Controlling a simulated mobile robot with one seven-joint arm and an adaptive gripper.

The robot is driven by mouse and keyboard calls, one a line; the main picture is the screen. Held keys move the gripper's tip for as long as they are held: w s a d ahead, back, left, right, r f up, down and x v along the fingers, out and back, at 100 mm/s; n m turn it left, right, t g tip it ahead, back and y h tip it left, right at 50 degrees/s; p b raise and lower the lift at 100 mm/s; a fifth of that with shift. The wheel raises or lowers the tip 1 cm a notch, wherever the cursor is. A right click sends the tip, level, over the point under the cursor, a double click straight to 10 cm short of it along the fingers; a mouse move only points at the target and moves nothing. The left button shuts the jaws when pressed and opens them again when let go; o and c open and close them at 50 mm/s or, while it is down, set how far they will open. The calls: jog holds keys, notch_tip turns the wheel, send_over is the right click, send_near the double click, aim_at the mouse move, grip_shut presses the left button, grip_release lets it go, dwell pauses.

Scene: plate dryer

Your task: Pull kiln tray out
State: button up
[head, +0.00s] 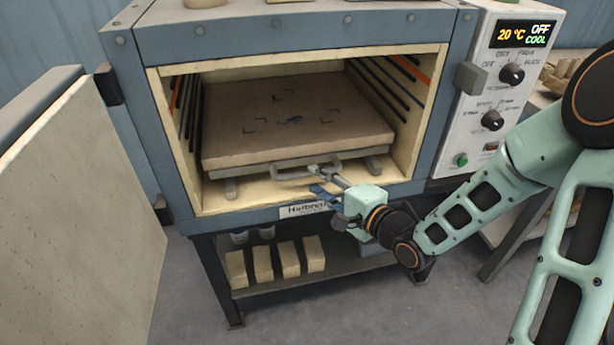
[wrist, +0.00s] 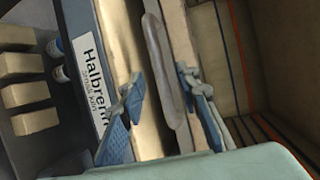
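The kiln tray (head: 285,100) is a brown slab with dark corner marks, lying inside the open kiln (head: 130,45). A grey bar handle (head: 290,174) is at its front edge, and the handle also shows in the wrist view (wrist: 158,60). My gripper (head: 316,180) is at the kiln mouth, by the right part of the handle. In the wrist view my gripper (wrist: 162,92) has its blue-padded fingers apart, one on each side of the handle, with gaps visible. I cannot tell how deeply the handle sits between them.
The kiln door (head: 85,200) stands open at the left. A control panel (head: 492,100) showing 20 °C, OFF and COOL is at the right. Pale bricks (head: 288,258) sit on the shelf below. Grey floor is free in front.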

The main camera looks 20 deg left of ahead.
aim_at(309, 175)
jog(key=b+x, duration=0.1)
jog(key=x, duration=0.4)
grip_shut()
dwell(0.4)
